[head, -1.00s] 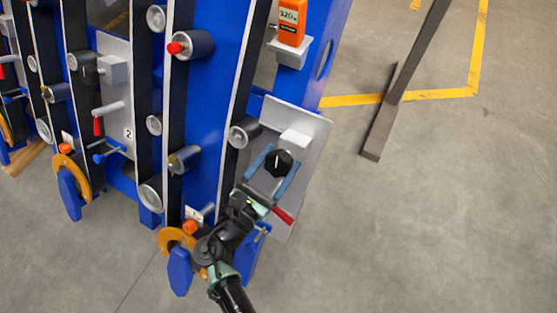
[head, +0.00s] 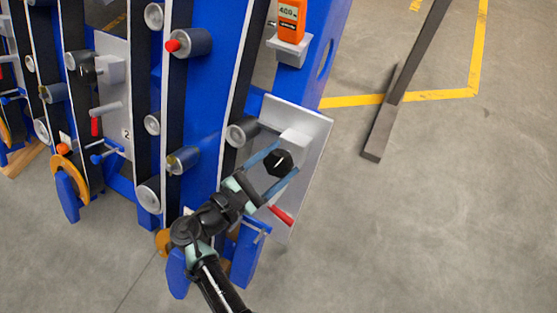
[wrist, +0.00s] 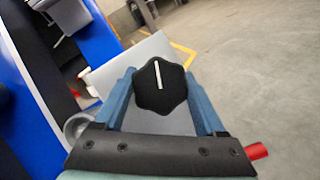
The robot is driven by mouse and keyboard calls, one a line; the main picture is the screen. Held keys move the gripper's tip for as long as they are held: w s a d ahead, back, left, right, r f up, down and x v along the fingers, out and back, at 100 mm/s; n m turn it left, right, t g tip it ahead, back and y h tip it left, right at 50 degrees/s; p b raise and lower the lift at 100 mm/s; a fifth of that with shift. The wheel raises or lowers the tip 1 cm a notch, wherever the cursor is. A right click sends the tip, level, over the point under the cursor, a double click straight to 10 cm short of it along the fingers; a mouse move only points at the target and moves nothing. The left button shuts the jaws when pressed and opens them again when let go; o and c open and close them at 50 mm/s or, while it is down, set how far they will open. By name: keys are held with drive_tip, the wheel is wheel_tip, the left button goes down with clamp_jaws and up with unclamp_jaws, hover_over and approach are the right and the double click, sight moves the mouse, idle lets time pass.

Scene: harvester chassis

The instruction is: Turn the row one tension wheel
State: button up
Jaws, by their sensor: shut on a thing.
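The row one tension wheel is a black lobed knob (head: 279,162) with a white pointer line, on a white block on a grey plate (head: 318,128) at the right end of the blue chassis. My gripper (head: 280,162) has its two blue fingers on opposite sides of the knob and is shut on it. In the wrist view the knob (wrist: 160,87) sits between the fingers, its white line nearly upright. An orange meter (head: 290,20) above the plate shows a reading that looks like 400.
A red-handled lever (head: 281,215) sticks out just below my gripper. Rollers and black belts line the blue frame (head: 212,100) to the left.

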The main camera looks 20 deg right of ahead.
idle(0.4)
drive_tip(key=o, duration=1.3)
drive_tip(key=shift+a, duration=0.15)
drive_tip(key=p+v, duration=0.1)
drive_tip(key=v, duration=1.1)
drive_tip(key=shift+s+a, duration=0.2)
drive_tip(key=shift+a, duration=0.15)
